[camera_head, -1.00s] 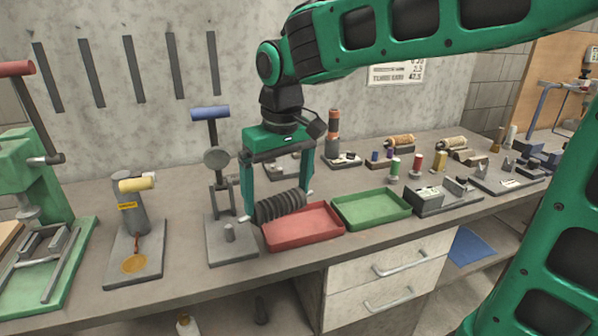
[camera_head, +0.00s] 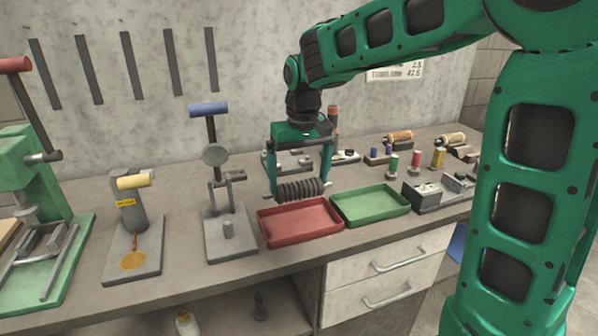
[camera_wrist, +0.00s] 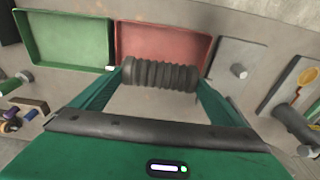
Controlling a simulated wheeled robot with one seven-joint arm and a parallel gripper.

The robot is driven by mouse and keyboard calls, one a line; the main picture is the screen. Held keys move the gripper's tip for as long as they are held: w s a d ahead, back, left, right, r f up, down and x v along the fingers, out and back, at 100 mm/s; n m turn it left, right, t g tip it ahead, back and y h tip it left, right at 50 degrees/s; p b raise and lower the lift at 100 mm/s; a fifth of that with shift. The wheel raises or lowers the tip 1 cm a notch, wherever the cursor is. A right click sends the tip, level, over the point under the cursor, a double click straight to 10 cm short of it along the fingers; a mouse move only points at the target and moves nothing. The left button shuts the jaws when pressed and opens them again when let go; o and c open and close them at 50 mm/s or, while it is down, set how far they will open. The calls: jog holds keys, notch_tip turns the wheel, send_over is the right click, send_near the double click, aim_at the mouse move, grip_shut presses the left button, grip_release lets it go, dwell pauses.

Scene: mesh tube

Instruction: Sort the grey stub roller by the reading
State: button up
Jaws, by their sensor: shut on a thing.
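The grey stub roller (camera_head: 300,190) is a dark grey, ribbed cylinder lying level between the fingers of my gripper (camera_head: 299,188). My gripper is shut on its two ends, and the roller also shows in the wrist view (camera_wrist: 160,75). The roller is just behind the red tray (camera_head: 300,222), overlapping its back edge in the head view. The green tray (camera_head: 370,206) stands right of the red one. Both trays look empty.
A stand with a yellow roller (camera_head: 134,182) and a green press (camera_head: 40,200) are at the left. Several spools, coloured pegs and a grey block fixture (camera_head: 425,197) are at the right. A wall chart (camera_head: 395,72) hangs behind. The bench's front edge is close to the trays.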

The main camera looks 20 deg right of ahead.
aim_at(299, 196)
jog(key=shift+f, duration=2.75)
jog(key=shift+s, duration=0.15)
jog(key=shift+f, duration=1.3)
dwell(0.4)
jog(key=o, duration=1)
jog(key=r, duration=0.6)
jog(key=s+r, duration=0.1)
jog(key=r, duration=0.3)
jog(key=shift+r, duration=0.1)
notch_tip(299, 196, up, 7)
jog(key=shift+r, duration=0.2)
